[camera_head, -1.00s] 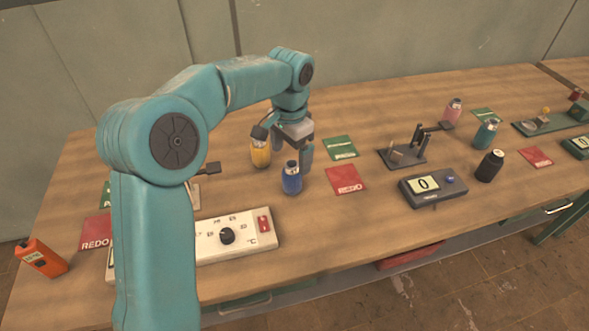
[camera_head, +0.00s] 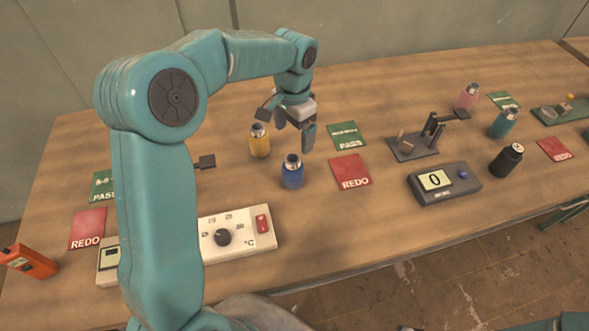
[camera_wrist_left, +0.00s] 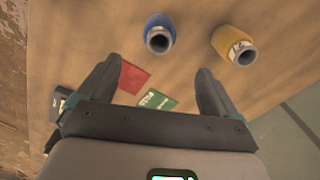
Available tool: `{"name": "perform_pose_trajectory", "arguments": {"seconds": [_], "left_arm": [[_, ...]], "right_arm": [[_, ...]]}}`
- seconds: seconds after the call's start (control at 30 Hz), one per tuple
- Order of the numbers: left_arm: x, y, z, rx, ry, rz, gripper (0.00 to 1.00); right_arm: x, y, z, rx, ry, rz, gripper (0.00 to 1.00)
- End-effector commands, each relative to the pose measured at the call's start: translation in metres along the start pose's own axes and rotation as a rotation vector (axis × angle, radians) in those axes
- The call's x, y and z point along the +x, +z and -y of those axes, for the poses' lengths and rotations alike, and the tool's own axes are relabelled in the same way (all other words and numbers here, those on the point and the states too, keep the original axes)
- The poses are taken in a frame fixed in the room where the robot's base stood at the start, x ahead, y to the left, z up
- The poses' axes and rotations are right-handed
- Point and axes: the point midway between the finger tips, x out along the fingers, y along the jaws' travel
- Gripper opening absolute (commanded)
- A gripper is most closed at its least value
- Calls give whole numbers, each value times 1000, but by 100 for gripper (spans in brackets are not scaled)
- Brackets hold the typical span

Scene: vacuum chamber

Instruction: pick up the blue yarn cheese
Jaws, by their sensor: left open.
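The blue yarn cheese (camera_head: 292,172) stands upright on the wooden table, a blue body with a pale metallic top. In the left wrist view the blue yarn cheese (camera_wrist_left: 159,34) is beyond the fingertips, between their lines. My left gripper (camera_head: 287,129) is open and empty, above the table and behind the blue cheese in the head view; it also shows in the left wrist view (camera_wrist_left: 156,75). A yellow yarn cheese (camera_head: 259,141) stands behind and left of the blue one, and in the left wrist view (camera_wrist_left: 234,46) to its right. My right gripper is not in view.
A red REDO card (camera_head: 351,171) and a green PASS card (camera_head: 346,135) lie right of the blue cheese. A white control box with a knob (camera_head: 238,232) is in front. A dark counter (camera_head: 444,184) stands further right. Pink, teal and black (camera_head: 507,159) cheeses stand beyond.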

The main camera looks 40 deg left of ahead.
Motion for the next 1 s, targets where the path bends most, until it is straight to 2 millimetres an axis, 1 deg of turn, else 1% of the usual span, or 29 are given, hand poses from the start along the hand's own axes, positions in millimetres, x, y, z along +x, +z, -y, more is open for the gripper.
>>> {"name": "perform_pose_trajectory", "arguments": {"seconds": [0.03,0.1,0.2,0.3,0.43,0.53,0.67,0.7,0.8,1.0], "left_arm": [[12,2,-1,0,2,5,93],[29,2,-1,0,3,6,93],[50,2,-2,0,2,4,93],[66,1,-1,-1,1,3,93],[74,-1,-1,0,0,0,93],[83,-1,-1,0,1,3,93],[104,0,-2,0,2,5,93],[112,0,-2,0,2,3,93],[123,-1,-1,-1,1,1,93],[127,-1,-1,-1,0,-1,93]], "right_arm": [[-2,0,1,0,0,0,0],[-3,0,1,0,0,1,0],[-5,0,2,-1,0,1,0],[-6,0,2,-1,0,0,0],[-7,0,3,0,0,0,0],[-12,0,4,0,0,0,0],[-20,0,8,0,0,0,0],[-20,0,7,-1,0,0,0],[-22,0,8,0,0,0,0],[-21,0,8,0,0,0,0]]}}
